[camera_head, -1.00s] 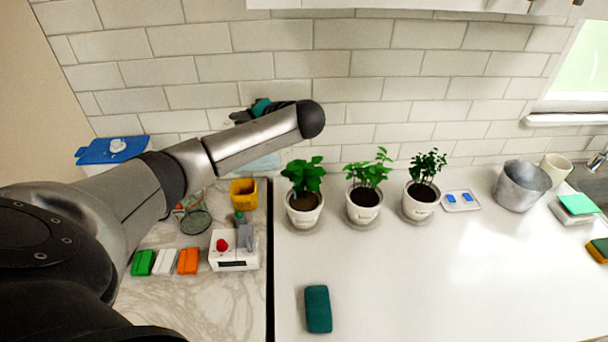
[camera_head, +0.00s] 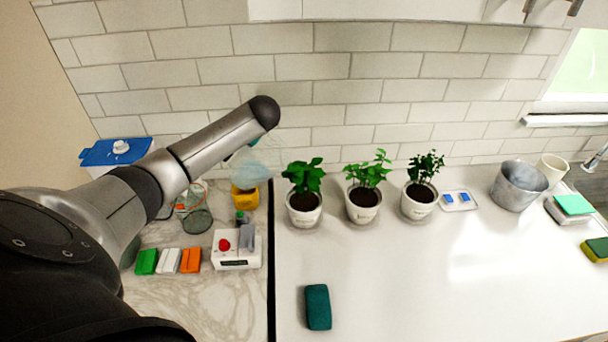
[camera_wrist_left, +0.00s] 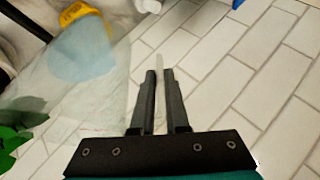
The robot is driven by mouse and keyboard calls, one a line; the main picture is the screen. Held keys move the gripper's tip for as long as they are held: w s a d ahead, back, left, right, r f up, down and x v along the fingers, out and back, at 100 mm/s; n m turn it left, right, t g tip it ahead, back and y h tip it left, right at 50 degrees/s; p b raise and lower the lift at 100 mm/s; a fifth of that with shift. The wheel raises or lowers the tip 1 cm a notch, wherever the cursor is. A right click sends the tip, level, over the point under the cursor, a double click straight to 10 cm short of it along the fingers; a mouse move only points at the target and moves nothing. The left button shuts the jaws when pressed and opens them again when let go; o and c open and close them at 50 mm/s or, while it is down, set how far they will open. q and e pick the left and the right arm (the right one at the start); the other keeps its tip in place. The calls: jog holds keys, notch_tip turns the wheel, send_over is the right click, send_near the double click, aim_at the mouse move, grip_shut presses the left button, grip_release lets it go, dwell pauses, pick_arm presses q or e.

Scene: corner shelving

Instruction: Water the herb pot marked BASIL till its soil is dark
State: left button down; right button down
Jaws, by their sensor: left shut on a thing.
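My left gripper (camera_wrist_left: 160,78) is shut on a thin pale part, apparently the handle of a clear jug (camera_wrist_left: 110,60) with bluish water. In the head view my arm hides the gripper; the jug (camera_head: 262,150) shows beside the arm, in front of the wall and above a yellow container. Three white pots stand in a row: left pot (camera_head: 304,216), middle pot (camera_head: 362,213), right pot (camera_head: 418,210). Each holds a green plant and brown soil. Their labels are too small to read. Green leaves (camera_wrist_left: 15,140) show at the wrist view's left edge. My right gripper is out of view.
Yellow container (camera_head: 245,200), white device with a red button (camera_head: 236,255) and coloured blocks (camera_head: 168,261) lie on the marble counter. A teal block (camera_head: 318,307) lies in front of the pots. A metal bucket (camera_head: 518,188) stands right. The white counter's front is mostly clear.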

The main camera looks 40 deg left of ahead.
pick_arm(q)
jog(key=shift+s+a+f+h, duration=0.15)
jog(key=shift+a+f+h, duration=0.25)
jog(key=shift+f, duration=0.15)
jog(key=s+a+f+n+t+h+b, duration=0.2)
jog(key=a+f+h+b, duration=0.35)
jog(key=f+h, duration=0.2)
jog(key=shift+y, duration=0.25)
jog(key=r+p, duration=0.1)
jog(key=p, duration=0.1)
jog(key=r+p, duration=0.2)
jog(key=p, duration=0.1)
jog(key=r+p, duration=0.2)
jog(key=shift+a+r, duration=0.15)
jog(key=shift+a, duration=0.25)
